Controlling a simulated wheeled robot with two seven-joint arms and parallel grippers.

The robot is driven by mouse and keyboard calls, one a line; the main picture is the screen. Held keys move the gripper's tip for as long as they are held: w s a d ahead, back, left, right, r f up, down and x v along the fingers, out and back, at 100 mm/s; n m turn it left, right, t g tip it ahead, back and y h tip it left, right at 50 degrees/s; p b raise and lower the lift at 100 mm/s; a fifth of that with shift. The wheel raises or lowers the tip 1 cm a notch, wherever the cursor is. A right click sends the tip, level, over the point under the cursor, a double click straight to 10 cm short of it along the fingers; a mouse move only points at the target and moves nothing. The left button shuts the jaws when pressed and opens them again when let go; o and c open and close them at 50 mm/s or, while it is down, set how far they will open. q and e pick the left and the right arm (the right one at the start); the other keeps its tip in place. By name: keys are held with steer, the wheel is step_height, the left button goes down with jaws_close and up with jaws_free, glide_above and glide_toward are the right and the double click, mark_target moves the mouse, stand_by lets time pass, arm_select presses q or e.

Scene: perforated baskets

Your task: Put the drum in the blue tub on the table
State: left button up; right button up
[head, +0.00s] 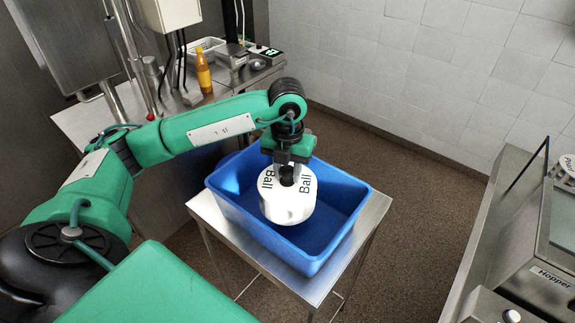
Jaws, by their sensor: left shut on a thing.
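The drum (288,210) is white, with the word "Ball" in dark letters on it more than once. My left gripper (287,174) is shut on the top of the drum and points down. The drum hangs over the blue tub (335,240), within its outline in the head view. I cannot tell how far the drum is above the tub floor. The bare part of the tub floor that shows is empty; the drum and my arm hide the rest. The tub stands on a small metal table (372,222). My right gripper is out of view.
A metal counter (95,122) at the back left holds an orange bottle (203,72), a white basket (208,48) and a scale with a green display (268,52). A machine marked "Hopper" (540,275) stands at the right. Brown floor lies between.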

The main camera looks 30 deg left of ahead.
mark_target(288, 187)
arm_select(q)
step_height(288, 187, down, 4)
steer(key=shift+r+b, duration=0.2)
steer(key=shift+b, duration=0.85)
steer(key=shift+f+b, duration=1.25)
steer(key=o, duration=1.7)
steer(key=shift+f, duration=0.1)
